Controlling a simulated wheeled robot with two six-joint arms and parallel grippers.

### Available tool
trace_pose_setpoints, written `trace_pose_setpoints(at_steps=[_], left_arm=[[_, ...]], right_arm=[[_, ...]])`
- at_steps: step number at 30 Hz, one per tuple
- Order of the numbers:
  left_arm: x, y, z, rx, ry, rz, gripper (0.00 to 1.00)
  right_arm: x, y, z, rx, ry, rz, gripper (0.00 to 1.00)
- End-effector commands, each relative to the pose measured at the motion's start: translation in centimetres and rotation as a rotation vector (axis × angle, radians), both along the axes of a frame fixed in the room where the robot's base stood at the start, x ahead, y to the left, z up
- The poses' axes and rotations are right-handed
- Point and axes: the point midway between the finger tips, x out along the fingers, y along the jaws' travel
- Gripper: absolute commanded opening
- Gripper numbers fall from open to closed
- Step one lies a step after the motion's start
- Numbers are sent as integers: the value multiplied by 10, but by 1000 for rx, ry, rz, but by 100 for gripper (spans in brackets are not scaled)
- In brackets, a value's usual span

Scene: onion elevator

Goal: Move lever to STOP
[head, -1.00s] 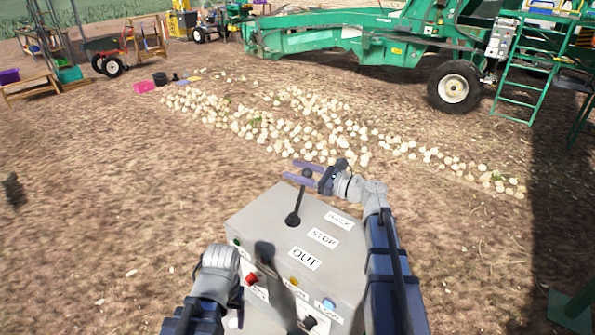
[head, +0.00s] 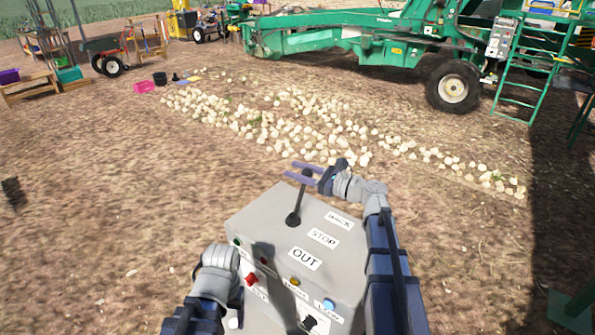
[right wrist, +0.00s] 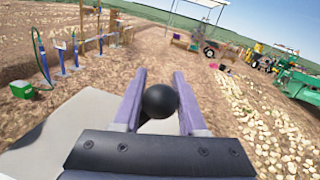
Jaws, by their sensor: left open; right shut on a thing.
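The black lever (head: 298,204) rises from the top of a grey control box (head: 259,220). It leans a little right and away, toward the BACK label side. Its round knob also shows in the right wrist view (right wrist: 160,102). The labels BACK (head: 339,220), STOP (head: 323,238) and OUT (head: 305,259) run in a row beside the lever base. My right gripper (head: 290,171) is shut on the knob, with one purple finger on each side of it. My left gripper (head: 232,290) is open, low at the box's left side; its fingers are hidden.
The box front carries a red button (head: 252,279), a blue button (head: 329,304) and a black knob. Onions (head: 265,127) lie on the soil beyond the box. A green machine (head: 350,38) stands at the back.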

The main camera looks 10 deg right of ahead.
Motion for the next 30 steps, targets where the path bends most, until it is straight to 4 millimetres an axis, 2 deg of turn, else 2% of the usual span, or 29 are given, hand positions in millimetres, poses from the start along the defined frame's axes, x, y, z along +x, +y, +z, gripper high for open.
trace_pose_setpoints(at_steps=[14,22,25,30], left_arm=[[0,0,1,0,0,0,69],[0,0,23,-1,0,3,69],[0,0,26,-1,0,2,69],[0,0,24,-1,1,2,69]], right_arm=[[-1,0,0,-3,-2,0,0],[-25,30,14,-184,-144,5,0],[-33,40,14,-253,-198,4,0],[-35,44,12,-261,-203,3,0]])
